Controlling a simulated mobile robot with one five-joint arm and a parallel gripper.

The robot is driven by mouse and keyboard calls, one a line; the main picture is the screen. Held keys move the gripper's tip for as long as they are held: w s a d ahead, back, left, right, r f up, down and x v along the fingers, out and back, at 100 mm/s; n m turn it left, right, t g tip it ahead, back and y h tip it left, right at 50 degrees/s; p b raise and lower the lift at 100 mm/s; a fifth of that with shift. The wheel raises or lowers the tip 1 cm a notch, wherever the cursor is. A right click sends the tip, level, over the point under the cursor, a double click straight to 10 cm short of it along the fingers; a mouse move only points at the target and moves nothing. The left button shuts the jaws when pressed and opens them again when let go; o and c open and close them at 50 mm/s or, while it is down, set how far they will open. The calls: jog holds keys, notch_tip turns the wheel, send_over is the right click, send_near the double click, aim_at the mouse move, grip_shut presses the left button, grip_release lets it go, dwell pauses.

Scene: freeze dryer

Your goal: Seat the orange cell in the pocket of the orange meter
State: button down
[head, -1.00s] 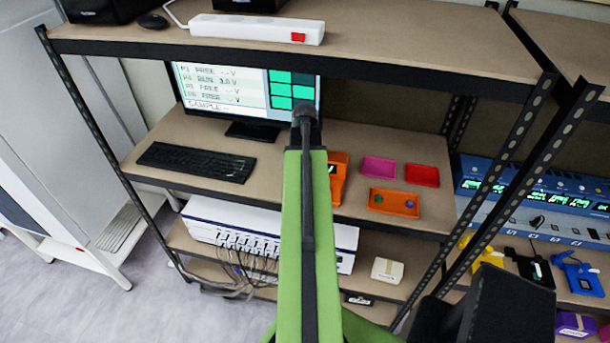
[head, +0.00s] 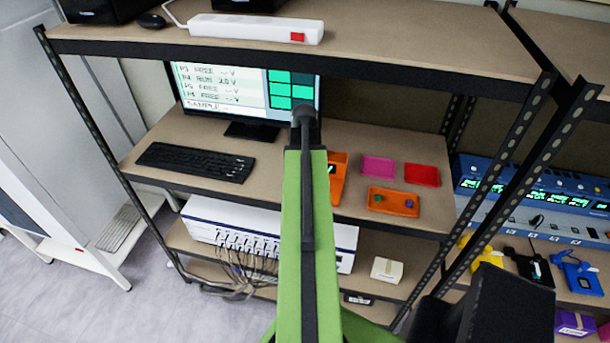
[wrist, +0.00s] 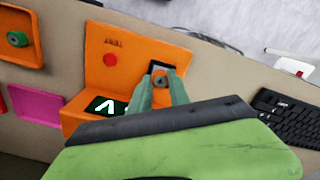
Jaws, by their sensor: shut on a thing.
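The orange meter (wrist: 135,50) stands on the middle shelf. In the wrist view it shows a red round button (wrist: 110,60), a dark display with a white mark (wrist: 104,106) and a dark square pocket area (wrist: 157,66). My gripper (wrist: 161,88) is over the meter, its two grey-green fingers closed on a small round greyish cell (wrist: 160,80) with a dark centre. The cell is at the pocket area; I cannot tell whether it is inside or just above it. In the head view my green arm hides the gripper and part of the meter (head: 338,185).
An orange tray (head: 394,212) with small round pieces lies right of the meter, with pink (head: 378,166) and red (head: 422,175) trays behind. A keyboard (head: 195,162) and monitor (head: 250,95) are to the left. The upper shelf (head: 400,45) overhangs the work area.

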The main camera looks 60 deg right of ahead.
jog(key=shift+f+b, duration=0.6)
dwell(0.3)
jog(key=c, duration=1.1)
grip_release()
jog(key=shift+c, duration=0.2)
notch_tip(320, 180, up, 12)
jog(key=p, duration=1.2)
